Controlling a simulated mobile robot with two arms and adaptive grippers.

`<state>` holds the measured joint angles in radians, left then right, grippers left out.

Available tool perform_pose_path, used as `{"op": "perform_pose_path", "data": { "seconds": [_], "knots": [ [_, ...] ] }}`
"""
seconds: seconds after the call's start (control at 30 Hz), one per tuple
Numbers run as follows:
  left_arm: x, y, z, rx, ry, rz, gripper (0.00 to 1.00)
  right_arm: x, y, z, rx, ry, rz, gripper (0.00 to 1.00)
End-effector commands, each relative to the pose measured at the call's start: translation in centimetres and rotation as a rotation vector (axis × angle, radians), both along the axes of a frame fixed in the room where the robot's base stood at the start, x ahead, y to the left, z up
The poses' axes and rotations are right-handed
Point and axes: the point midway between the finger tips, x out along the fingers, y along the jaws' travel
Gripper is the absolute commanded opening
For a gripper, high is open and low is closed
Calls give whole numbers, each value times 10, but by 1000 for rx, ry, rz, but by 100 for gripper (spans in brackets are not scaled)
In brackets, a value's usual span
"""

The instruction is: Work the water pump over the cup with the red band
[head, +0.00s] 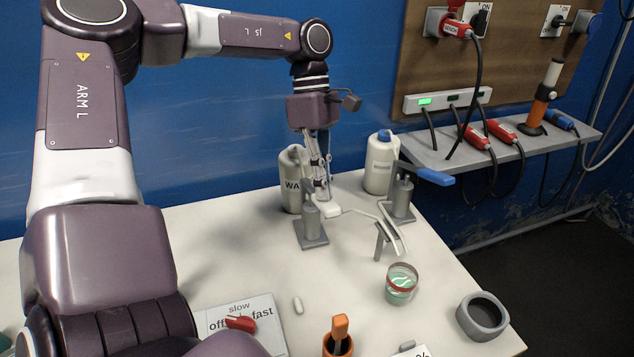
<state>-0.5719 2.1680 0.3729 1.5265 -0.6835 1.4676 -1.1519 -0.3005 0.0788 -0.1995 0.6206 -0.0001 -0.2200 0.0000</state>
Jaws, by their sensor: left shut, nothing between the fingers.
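A clear cup with a red band (402,290) stands on the table, holding greenish liquid. Two grey pumps stand behind it: a left pump (311,222) beside a jug marked "WA" (293,190), and a right pump (402,198) with a blue lever (428,175). Thin pale tubes (390,232) run from the pumps' area towards the cup and end above its far side. My left gripper (321,194) points down just behind the left pump, shut and empty. I cannot tell whether it touches the pump. My right gripper is out of view.
A second jug with a blue cap (380,165) stands at the back. In front are a dial panel (265,308) with a red knob, a white capsule-shaped piece (298,305), an orange holder (338,345) and a grey ring (482,315). A shelf with plugs (500,150) is at right.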

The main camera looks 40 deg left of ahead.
Motion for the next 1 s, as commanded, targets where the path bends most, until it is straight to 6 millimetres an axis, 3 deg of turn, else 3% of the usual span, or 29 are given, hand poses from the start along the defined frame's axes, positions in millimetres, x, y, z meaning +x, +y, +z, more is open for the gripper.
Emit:
{"op": "perform_pose_path", "data": {
  "seconds": [0.17, 0.7, 1.0],
  "knots": [
    [1, 1, 6, -1, 0, 0, 0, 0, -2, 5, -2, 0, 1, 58],
    [10, 18, 54, -1, 0, 0, 0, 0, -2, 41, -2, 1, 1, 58],
    [10, 20, 56, -1, 0, 0, 0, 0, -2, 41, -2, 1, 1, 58]
  ]
}}
